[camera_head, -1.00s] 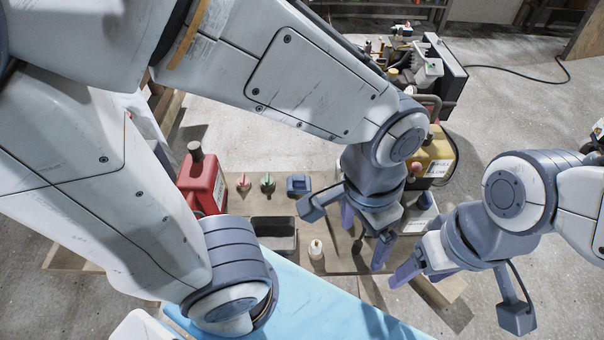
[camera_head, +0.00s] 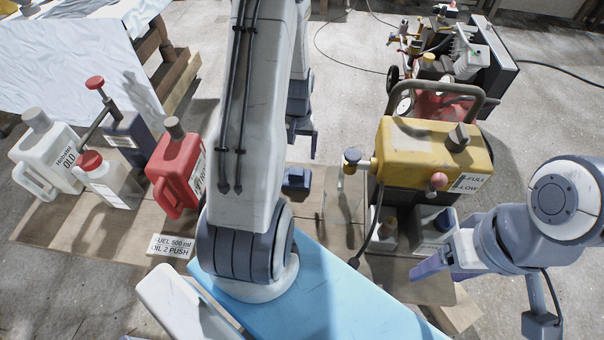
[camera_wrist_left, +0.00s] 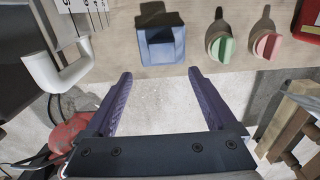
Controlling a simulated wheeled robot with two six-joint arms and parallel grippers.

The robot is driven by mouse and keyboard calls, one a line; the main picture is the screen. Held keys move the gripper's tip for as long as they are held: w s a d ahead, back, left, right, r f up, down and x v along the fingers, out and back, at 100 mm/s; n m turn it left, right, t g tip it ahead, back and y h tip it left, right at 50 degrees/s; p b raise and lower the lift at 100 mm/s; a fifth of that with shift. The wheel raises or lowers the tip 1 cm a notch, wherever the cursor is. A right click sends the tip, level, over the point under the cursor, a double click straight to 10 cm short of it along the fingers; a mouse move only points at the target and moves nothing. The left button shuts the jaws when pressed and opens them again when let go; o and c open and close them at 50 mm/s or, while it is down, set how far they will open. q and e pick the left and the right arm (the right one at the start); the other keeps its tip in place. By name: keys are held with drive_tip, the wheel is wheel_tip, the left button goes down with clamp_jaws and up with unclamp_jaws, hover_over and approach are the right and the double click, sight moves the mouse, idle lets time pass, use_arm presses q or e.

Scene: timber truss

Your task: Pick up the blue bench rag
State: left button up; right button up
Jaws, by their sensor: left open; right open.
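A small blue, block-like thing (camera_head: 297,180), the only likely blue bench rag, lies on the wooden board (camera_head: 70,228) just right of my left arm in the head view. It also shows at the top of the left wrist view (camera_wrist_left: 160,45). My left gripper (camera_wrist_left: 161,74) is open and empty, its two purple fingers apart and short of the blue thing in that picture. My right gripper (camera_head: 428,268) is open and empty at the board's right end, away from the blue thing.
A red can (camera_head: 176,172) and white bottles (camera_head: 50,150) stand to the left. A yellow tank (camera_head: 430,150) stands to the right. Green (camera_wrist_left: 222,46) and pink (camera_wrist_left: 267,45) knobs sit beside the blue thing. A white handle (camera_wrist_left: 55,75) is near the left finger.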

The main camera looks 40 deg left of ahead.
sight(296, 171)
use_arm(q)
wheel_tip(296, 171, down, 3)
drive_tip(key=f, duration=0.2)
drive_tip(key=s+f, duration=0.1)
drive_tip(key=f, duration=0.1)
drive_tip(key=shift+s+d+f+b, duration=0.1)
drive_tip(key=shift+b, duration=0.25)
drive_tip(key=shift+f, duration=0.5)
clamp_jaws()
wheel_tip(296, 171, up, 10)
drive_tip(key=p, duration=0.1)
